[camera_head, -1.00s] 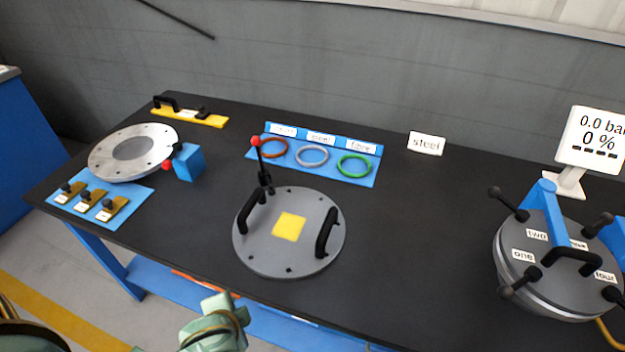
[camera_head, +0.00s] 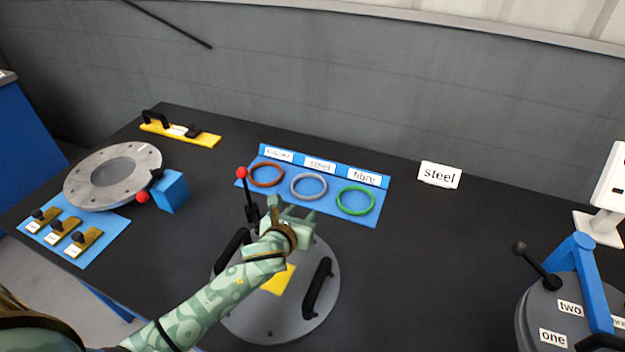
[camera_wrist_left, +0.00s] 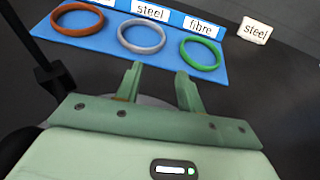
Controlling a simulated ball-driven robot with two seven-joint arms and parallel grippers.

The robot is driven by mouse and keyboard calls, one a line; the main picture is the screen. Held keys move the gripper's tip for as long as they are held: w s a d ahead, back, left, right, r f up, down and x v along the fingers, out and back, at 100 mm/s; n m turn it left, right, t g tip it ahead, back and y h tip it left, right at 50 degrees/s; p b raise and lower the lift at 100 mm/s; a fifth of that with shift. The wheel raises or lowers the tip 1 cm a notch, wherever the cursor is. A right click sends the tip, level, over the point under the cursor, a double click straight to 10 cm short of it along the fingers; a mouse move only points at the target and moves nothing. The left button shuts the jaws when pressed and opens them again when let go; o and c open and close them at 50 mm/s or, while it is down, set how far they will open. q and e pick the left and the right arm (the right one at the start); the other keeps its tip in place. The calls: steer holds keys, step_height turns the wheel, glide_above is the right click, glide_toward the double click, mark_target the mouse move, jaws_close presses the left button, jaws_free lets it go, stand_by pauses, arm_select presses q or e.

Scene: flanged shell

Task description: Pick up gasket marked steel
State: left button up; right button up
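The gasket marked steel (camera_head: 309,187) is a grey ring lying flat on a blue board (camera_head: 376,208), below a label reading "steel". It also shows in the left wrist view (camera_wrist_left: 142,36). A brown-red ring (camera_head: 266,175) lies to its left and a green ring (camera_head: 355,200) to its right, under a "fibre" label. My left gripper (camera_head: 297,212) is over the grey plate's far edge, just short of the board. In the left wrist view its two fingers (camera_wrist_left: 158,82) are apart with nothing between them, pointing toward the board. My right gripper is not in view.
A grey round plate (camera_head: 240,318) with two black handles and a red-knobbed lever (camera_head: 242,173) stands under and beside my left arm. A "steel" sign (camera_head: 439,175) stands right of the board. A lidded vessel (camera_head: 535,310) is at right. The table between is clear.

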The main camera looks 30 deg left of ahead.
arm_select(q)
steer(key=b, duration=0.4)
glide_toward(323, 191)
steer(key=x, duration=0.3)
steer(key=shift+w+a+f, duration=0.15)
steer(key=shift+w+a, duration=0.1)
steer(key=shift+a, duration=0.15)
steer(key=shift+w+f+b, duration=0.15)
steer(key=shift+w+b, duration=0.35)
steer(key=shift+b, duration=0.05)
steer(key=b+x, duration=0.1)
steer(key=x, duration=0.1)
steer(key=b+x, duration=0.1)
steer(key=x, duration=0.1)
steer(key=shift+d+f+b, duration=0.15)
steer(key=shift+d+b, duration=0.15)
steer(key=shift+w, duration=0.3)
steer(key=shift+a+r, duration=0.1)
steer(key=shift+r, duration=0.1)
steer(key=shift+s, duration=0.1)
jaws_close()
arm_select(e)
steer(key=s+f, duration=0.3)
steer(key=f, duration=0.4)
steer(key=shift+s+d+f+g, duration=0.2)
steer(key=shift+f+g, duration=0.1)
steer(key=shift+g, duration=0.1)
